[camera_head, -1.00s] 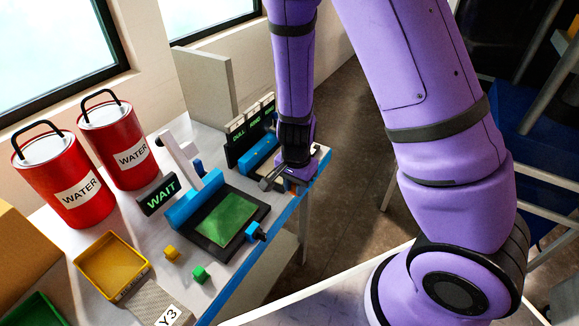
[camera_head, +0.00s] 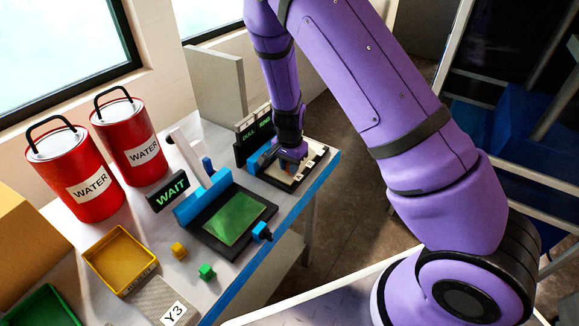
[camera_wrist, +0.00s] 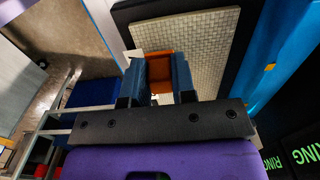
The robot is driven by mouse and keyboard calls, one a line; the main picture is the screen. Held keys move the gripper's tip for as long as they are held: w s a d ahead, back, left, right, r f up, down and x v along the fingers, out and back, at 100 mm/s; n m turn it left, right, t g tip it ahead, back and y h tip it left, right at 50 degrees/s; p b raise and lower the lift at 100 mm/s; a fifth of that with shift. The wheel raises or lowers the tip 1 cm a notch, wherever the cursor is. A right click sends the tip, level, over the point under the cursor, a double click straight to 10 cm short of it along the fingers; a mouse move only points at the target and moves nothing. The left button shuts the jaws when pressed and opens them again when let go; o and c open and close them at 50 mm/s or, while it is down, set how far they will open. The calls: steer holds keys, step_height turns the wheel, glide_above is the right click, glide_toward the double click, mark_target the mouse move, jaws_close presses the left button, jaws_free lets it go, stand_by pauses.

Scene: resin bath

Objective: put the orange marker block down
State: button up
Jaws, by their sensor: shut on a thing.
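The orange marker block (camera_wrist: 160,72) is between the two blue-grey fingers of my gripper (camera_wrist: 158,80) in the wrist view. My gripper is shut on it. In the head view my gripper (camera_head: 290,160) is low over a pale lettered plate (camera_head: 314,161) at the far end of the table, and the block is mostly hidden there. In the wrist view a cream gridded plate (camera_wrist: 205,50) in a dark frame lies beyond the block. I cannot tell whether the block touches it.
A yellow tray (camera_head: 120,260) is nearer, and red WATER cans (camera_head: 75,175) stand by the window. A dark sign (camera_head: 254,135) stands behind the plate.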

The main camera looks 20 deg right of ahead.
steer(key=shift+f, duration=0.3)
steer(key=shift+f, duration=0.1)
steer(key=o, duration=0.9)
step_height(320, 180, up, 13)
steer(key=s+d+r+n+t+y, duration=0.1)
steer(key=s+r+n, duration=0.2)
steer(key=s+r, duration=0.5)
steer(key=s+d+r+n+t+y, duration=0.1)
steer(key=s+d+r+n+y, duration=0.15)
steer(key=r, duration=0.85)
steer(key=s+d+r+n+t+h, duration=0.1)
steer(key=s+r+n, duration=0.1)
steer(key=s+r, duration=0.3)
steer(key=s+d+r+n+t+h, duration=0.2)
steer(key=s+r+n, duration=0.1)
steer(key=s, duration=1.1)
steer(key=shift+d+r, duration=0.2)
steer(key=shift+r, duration=0.65)
steer(key=shift+w+h, duration=0.1)
steer(key=shift+h, duration=0.15)
